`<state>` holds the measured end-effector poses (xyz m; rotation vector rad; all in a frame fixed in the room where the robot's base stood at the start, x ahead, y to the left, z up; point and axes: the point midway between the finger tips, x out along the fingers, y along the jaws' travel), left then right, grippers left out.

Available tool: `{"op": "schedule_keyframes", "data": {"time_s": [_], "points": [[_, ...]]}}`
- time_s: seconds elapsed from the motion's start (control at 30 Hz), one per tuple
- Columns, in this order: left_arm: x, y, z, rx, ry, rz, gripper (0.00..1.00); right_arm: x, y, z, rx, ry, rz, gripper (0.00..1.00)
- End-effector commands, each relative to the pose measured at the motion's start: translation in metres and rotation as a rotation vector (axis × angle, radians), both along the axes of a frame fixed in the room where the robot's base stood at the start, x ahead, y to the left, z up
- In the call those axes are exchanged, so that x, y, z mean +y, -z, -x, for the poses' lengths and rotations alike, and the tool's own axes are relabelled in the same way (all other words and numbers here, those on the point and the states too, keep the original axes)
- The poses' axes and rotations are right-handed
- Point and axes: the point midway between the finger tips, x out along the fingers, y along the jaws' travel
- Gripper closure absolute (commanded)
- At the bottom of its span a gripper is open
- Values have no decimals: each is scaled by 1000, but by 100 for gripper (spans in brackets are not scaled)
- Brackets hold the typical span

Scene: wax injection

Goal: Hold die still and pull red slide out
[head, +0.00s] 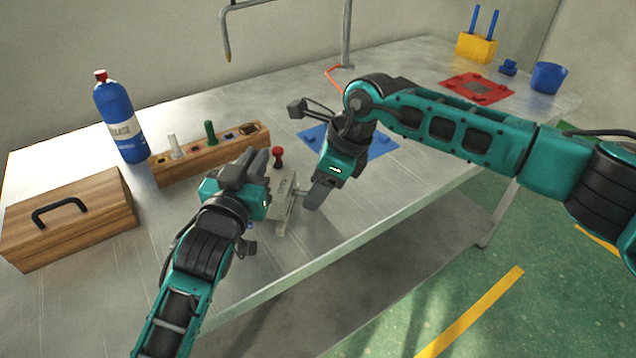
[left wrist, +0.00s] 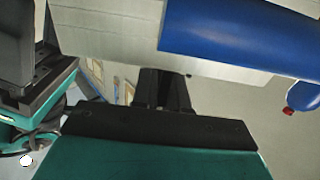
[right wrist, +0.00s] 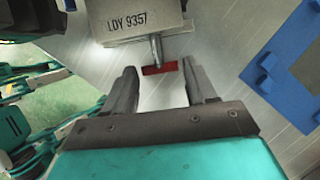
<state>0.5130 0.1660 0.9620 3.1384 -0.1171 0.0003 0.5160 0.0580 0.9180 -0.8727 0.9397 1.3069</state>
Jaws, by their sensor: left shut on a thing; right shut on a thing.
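The die (head: 284,190) is a light grey block on the bench in the head view. It also shows at the top of the right wrist view (right wrist: 135,18), marked LDY 9357. My left gripper (head: 258,166) is at the die's left side, shut on it; the contact is mostly hidden. The red slide (right wrist: 160,69) is a small red bar on a metal rod coming out of the die's near face.
A red-knobbed piece (head: 277,157) stands just behind the die. A wooden block with several pegs (head: 215,157), a blue bottle (head: 121,122) and a wooden box (head: 70,222) are to the left. A blue mat (head: 380,143) lies behind my right gripper. The bench's front edge is close by.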

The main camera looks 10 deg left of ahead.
Motion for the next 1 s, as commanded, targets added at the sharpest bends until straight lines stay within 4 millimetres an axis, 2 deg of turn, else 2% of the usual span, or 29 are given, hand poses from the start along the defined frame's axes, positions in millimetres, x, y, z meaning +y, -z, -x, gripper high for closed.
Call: {"op": "schedule_keyframes", "data": {"time_s": [0.23, 0.5, 0.53, 0.8, 1.0], "points": [[1, 1, 0, 3, -1, -1, 100, -25, 0, 1, 0, 1, 1, 99], [2, 1, 0, 3, -4, -2, 100, -27, 0, 1, 0, 1, 4, 98], [2, 1, 0, 3, -4, -3, 100, -27, 0, 1, 0, 1, 4, 41], [2, 1, 0, 3, -4, -4, 100, -26, 0, 1, 0, 0, 2, 17], [2, 1, 0, 3, -4, -3, 100, -25, 0, 2, 0, 0, 1, 17]]}}
